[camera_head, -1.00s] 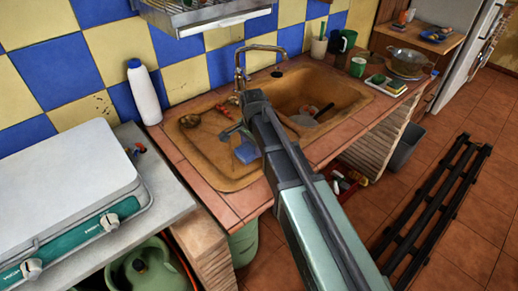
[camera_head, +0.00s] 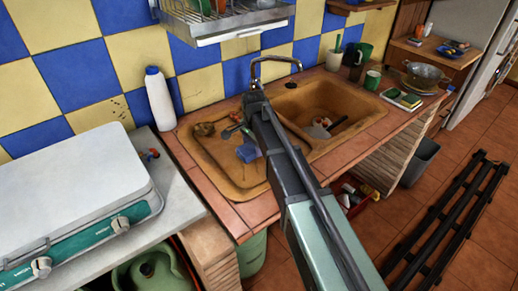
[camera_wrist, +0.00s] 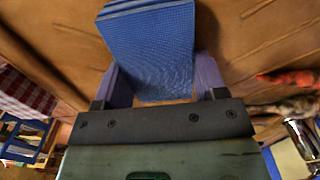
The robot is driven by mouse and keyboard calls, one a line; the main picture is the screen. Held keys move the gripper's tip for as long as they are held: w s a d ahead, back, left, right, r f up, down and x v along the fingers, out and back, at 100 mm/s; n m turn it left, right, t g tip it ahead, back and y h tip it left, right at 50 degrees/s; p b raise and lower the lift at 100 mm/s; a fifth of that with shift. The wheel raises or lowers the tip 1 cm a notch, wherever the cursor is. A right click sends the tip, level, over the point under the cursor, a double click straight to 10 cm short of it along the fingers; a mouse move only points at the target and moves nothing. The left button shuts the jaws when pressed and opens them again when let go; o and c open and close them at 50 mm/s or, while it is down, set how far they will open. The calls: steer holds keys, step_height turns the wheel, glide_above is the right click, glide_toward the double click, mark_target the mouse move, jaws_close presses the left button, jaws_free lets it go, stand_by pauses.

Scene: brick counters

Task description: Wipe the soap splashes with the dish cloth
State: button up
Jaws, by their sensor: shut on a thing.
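The blue dish cloth (camera_wrist: 150,45) is between the two purple fingers of my gripper (camera_wrist: 163,82) in the wrist view. It sticks out past the fingertips, over the brown ridged drainboard (camera_wrist: 245,45). In the head view the blue cloth (camera_head: 248,152) shows beside my dark wrist, over the left part of the brown sink (camera_head: 215,165). My arm hides part of the sink. I cannot tell whether the cloth touches the surface. I cannot make out soap splashes in either view.
A curved faucet (camera_head: 275,60) rises behind the sink, and dishes (camera_head: 318,131) lie in the basin. A white bottle (camera_head: 160,98) stands at the left. A dish rack (camera_head: 220,22) hangs above.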

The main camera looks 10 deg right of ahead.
steer(key=shift+w+a, duration=0.3)
steer(key=shift+w, duration=0.3)
steer(key=shift+r, duration=0.1)
step_height(320, 180, up, 6)
steer(key=p, duration=0.6)
step_height(320, 180, up, 3)
steer(key=p, duration=0.3)
